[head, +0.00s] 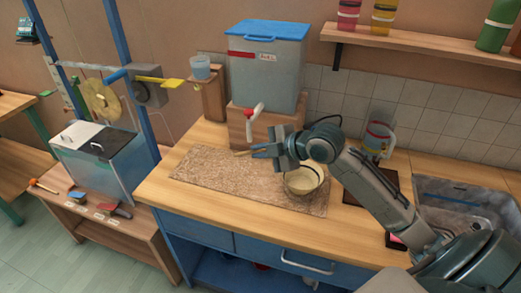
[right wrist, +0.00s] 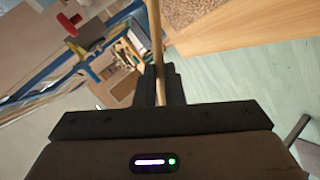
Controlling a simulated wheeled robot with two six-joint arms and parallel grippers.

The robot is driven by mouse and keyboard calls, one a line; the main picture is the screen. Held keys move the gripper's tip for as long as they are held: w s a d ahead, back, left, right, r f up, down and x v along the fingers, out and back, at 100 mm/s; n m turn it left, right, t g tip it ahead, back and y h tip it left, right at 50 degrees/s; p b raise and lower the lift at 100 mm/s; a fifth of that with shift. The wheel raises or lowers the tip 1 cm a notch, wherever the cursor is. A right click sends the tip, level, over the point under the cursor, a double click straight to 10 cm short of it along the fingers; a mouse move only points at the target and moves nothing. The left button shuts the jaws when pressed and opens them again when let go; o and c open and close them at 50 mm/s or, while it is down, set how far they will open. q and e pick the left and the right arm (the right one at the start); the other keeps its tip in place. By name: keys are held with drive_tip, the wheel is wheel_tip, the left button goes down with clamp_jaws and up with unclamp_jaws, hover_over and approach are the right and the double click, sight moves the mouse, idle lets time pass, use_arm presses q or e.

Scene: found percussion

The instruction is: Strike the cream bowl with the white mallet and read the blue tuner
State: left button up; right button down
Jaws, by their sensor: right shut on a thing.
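The cream bowl (head: 303,181) stands on the speckled brown mat on the counter, partly hidden by my right gripper and arm. My right gripper (head: 268,150) is above the mat, just left of and above the bowl. It is shut on a thin wooden stick, which shows upright between the fingers in the right wrist view (right wrist: 157,45). I cannot see a head on the stick, so I cannot tell if it is the white mallet. A small blue-teal device (head: 27,28) is at the upper left; I cannot tell if it is the tuner. My left gripper is not in view.
A blue-lidded tank (head: 267,68) with a red-handled tap stands on a wooden block behind the mat (head: 210,169). A clear jug (head: 377,140) and the sink (head: 465,205) are at right. A low bench (head: 125,232) at left holds several small tools and a glass tank.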

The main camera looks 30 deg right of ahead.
drive_tip(key=shift+f, duration=0.1)
wheel_tip(320, 180, down, 6)
drive_tip(key=d+m+y+b, duration=0.1)
drive_tip(key=b, duration=0.3)
wheel_tip(320, 180, up, 6)
drive_tip(key=p, duration=0.4)
drive_tip(key=shift+w+p, duration=0.25)
drive_tip(key=shift+p, duration=0.05)
